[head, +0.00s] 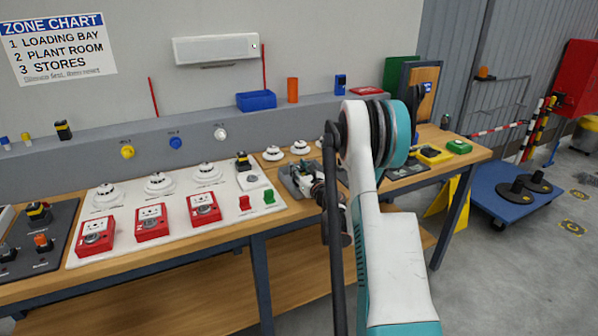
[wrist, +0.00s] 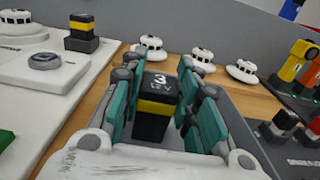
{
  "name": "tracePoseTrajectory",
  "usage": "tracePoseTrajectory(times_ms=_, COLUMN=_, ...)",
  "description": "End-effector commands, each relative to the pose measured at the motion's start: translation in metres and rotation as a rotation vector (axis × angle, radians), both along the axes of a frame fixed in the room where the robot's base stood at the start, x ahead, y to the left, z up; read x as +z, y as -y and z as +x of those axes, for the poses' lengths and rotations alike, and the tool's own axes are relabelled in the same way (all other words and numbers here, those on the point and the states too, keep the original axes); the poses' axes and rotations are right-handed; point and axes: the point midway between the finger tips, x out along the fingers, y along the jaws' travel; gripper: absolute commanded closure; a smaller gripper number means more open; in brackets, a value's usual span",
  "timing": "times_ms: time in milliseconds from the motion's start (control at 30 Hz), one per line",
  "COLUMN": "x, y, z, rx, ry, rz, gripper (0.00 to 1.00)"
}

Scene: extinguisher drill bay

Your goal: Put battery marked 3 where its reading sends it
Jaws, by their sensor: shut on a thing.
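The battery marked 3 (wrist: 154,108) is a black block with a yellow band and a white 3 on its top face. In the wrist view it is upright between the teal-padded fingers of my gripper (wrist: 156,80), which is shut on it. Small marks below the 3 are too blurred to read. In the head view my gripper (head: 312,184) is over a grey tray (head: 288,184) on the bench, and my arm hides part of that area. The battery's base is hidden, so I cannot tell whether it touches the tray.
A white board (head: 130,235) holds detectors, red boxes and a black-yellow battery (head: 243,160) beside a round disc. Three white detectors (wrist: 200,61) stand behind the tray. A dark mat (head: 38,243) with devices lies left.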

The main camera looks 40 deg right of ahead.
Motion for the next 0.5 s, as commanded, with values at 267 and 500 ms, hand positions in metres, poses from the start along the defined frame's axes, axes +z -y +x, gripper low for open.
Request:
tracePoseTrajectory(times_ms=267, x=-0.0026, y=-0.0001, z=-0.0001, rx=0.0, ry=0.0, rz=0.0, gripper=1.0)
tracePoseTrajectory(times_ms=500, x=-0.0011, y=-0.0001, z=-0.0001, rx=0.0, ry=0.0, rz=0.0, gripper=0.51)
